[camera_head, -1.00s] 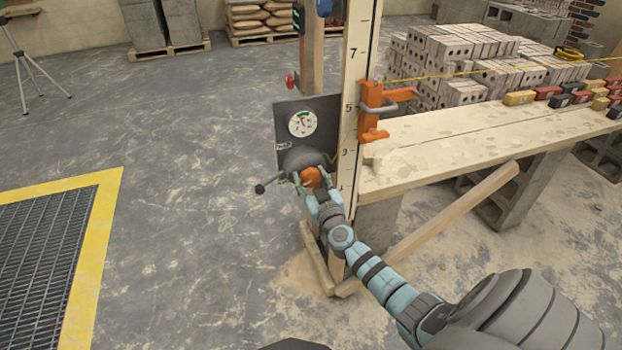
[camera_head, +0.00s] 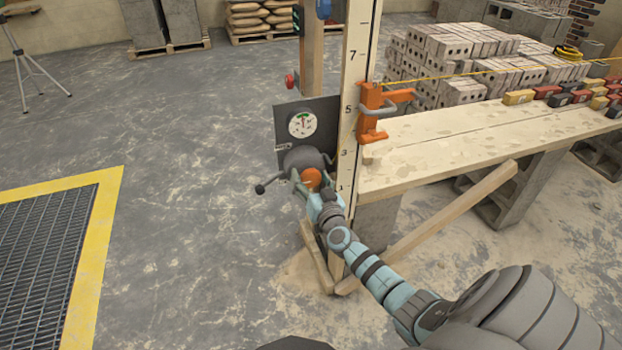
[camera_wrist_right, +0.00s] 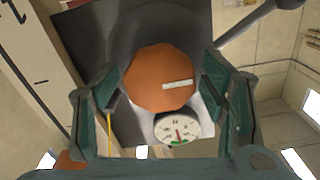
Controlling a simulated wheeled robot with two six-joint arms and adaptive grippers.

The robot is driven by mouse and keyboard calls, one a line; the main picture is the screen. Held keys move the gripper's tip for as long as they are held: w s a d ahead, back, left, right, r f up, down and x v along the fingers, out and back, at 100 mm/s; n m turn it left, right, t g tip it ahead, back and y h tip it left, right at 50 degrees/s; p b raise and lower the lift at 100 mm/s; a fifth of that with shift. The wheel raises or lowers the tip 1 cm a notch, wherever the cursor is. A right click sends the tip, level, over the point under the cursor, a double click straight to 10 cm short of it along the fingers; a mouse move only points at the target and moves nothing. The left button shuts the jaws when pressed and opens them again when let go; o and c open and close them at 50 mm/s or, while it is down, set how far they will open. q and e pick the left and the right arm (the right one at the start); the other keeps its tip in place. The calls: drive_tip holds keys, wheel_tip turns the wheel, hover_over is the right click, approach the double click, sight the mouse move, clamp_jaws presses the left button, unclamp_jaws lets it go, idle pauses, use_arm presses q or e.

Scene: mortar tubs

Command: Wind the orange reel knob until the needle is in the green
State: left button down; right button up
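The orange reel knob (camera_head: 311,179) is on the front of a dark grey reel (camera_head: 304,158) fixed to the post. In the right wrist view the knob (camera_wrist_right: 160,78) shows a white mark. My right gripper (camera_head: 313,181) has one finger on each side of the knob, close against it. The white dial (camera_head: 302,124) is on a dark plate above the reel. In the wrist view the dial (camera_wrist_right: 178,129) appears upside down, its needle pointing toward the green band; the exact reading is too small to tell. My left gripper is not in view.
A numbered staff (camera_head: 352,90) with an orange clamp (camera_head: 373,112) stands just right of the dial. A plank bench (camera_head: 450,145) extends right, with a slanted brace (camera_head: 440,225) below. A dark crank handle (camera_head: 264,187) sticks out left of the reel. Open floor lies left.

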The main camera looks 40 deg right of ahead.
drive_tip(key=shift+s+a, duration=0.1)
drive_tip(key=shift+s, duration=0.1)
drive_tip(key=v, duration=1.1)
drive_tip(key=shift+s, duration=0.25)
drive_tip(key=shift+a, duration=0.1)
